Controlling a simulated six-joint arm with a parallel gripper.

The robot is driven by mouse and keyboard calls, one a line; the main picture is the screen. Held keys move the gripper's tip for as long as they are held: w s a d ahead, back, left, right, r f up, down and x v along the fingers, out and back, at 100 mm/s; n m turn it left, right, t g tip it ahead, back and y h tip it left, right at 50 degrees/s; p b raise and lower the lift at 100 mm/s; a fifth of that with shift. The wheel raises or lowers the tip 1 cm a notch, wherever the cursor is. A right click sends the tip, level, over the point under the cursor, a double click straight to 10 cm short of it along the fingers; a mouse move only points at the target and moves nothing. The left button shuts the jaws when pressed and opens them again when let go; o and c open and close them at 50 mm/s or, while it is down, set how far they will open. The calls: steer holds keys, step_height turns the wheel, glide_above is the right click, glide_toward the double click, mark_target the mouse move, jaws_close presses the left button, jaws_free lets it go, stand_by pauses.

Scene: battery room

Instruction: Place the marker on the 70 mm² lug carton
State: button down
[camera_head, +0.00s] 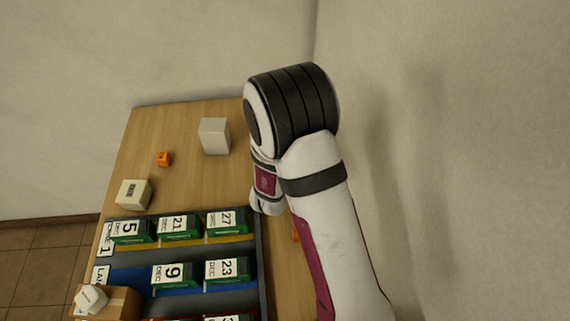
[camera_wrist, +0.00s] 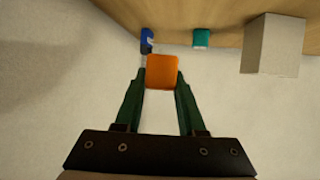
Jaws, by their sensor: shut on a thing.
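My gripper (camera_wrist: 161,75) is shut on an orange block-like marker (camera_wrist: 162,71), which sits between the green fingertips in the wrist view. In the head view my arm hides the fingers. A bit of orange (camera_head: 296,232) shows at the arm's edge there; I cannot tell whether it is the held marker. Another orange cube (camera_head: 163,159) with a dark mark lies on the table. No 70 mm² wording is legible, so I cannot tell which carton is the lug carton. A cream labelled carton (camera_head: 133,194) and a plain pale box (camera_head: 214,136) stand on the table.
A rack (camera_head: 262,262) with lanes holds several green-and-white date-labelled boxes. A brown carton (camera_head: 122,303) with a white object (camera_head: 90,298) on it stands at lower left. The wrist view shows a blue item (camera_wrist: 147,40), a teal item (camera_wrist: 201,38) and a pale box (camera_wrist: 272,43).

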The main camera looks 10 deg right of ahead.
steer(key=r, duration=0.1)
steer(key=d+r+m+h, duration=0.1)
steer(key=s+r+m+h, duration=0.1)
steer(key=shift+d+r+g, duration=0.1)
steer(key=shift+d+g, duration=0.1)
steer(key=shift+g, duration=0.2)
steer(key=s+d+r+m+g+h, duration=0.1)
steer(key=s+r+m+g+h, duration=0.2)
steer(key=s, duration=0.4)
steer(key=s+d+m+g+h, duration=0.2)
steer(key=s+m+g+h, duration=0.2)
steer(key=s+m, duration=0.25)
steer(key=shift+n, duration=0.25)
steer(key=f, duration=0.3)
steer(key=s+f, duration=0.1)
steer(key=f, duration=0.5)
steer(key=shift+s+a+f, duration=0.2)
steer(key=shift+s+f, duration=0.05)
steer(key=shift+f, duration=0.3)
steer(key=c, duration=0.5)
jaws_free()
steer(key=shift+f, duration=0.15)
